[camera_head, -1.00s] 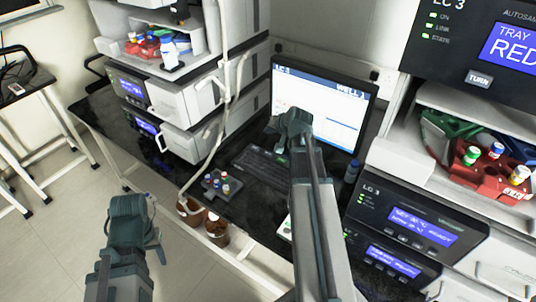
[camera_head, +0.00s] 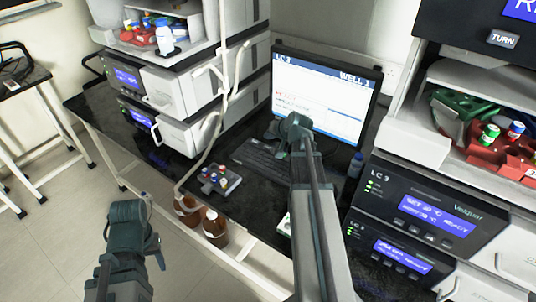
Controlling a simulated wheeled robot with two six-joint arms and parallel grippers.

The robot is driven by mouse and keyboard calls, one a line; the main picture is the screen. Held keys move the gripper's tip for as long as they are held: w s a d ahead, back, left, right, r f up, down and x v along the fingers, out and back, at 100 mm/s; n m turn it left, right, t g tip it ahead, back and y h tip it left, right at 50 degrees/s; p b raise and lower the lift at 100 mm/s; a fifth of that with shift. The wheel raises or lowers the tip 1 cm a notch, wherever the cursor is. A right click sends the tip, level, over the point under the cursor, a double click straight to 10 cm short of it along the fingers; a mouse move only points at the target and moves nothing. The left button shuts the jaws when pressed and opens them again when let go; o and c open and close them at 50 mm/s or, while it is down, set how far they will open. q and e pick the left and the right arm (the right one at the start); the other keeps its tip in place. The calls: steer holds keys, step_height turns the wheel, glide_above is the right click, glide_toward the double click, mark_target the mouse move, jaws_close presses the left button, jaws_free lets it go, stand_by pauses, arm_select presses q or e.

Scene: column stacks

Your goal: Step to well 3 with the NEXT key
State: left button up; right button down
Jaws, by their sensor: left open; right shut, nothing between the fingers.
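My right gripper (camera_head: 288,130) is shut and empty, in front of the screen's lower left and above the keyboard (camera_head: 259,161). I cannot tell whether it touches anything. A white item (camera_head: 284,224) on the bench is mostly hidden behind my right arm. I cannot make out a key marked NEXT. My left gripper (camera_head: 148,212) is open and empty over the floor at the lower left, in front of the bench.
At the right, a stack with an LC 3 unit (camera_head: 410,205) holds a red vial rack (camera_head: 485,155) below a TURN button (camera_head: 503,39). Another stack (camera_head: 190,85) stands at the left. A small vial holder (camera_head: 218,181), a blue-capped bottle (camera_head: 356,165) and brown bottles (camera_head: 215,228) are nearby.

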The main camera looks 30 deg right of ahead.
mark_target(265, 145)
arm_select(q)
steer(key=shift+f+b, duration=0.8)
steer(key=shift+f, duration=0.5)
arm_select(e)
steer(key=shift+f, duration=1.35)
arm_select(q)
steer(key=shift+f, duration=0.15)
arm_select(e)
steer(key=shift+f, duration=0.1)
arm_select(q)
steer(key=shift+f+b, duration=0.25)
steer(key=shift+b, duration=0.15)
arm_select(e)
steer(key=shift+f, duration=0.3)
arm_select(q)
steer(key=shift+f+b, duration=0.45)
arm_select(e)
steer(key=shift+f, duration=0.4)
arm_select(q)
steer(key=shift+r, duration=0.1)
arm_select(e)
steer(key=shift+r, duration=0.1)
arm_select(q)
steer(key=shift+r+p, duration=0.8)
steer(key=shift+p, duration=0.05)
arm_select(e)
steer(key=shift+r, duration=0.75)
steer(key=shift+r, duration=0.1)
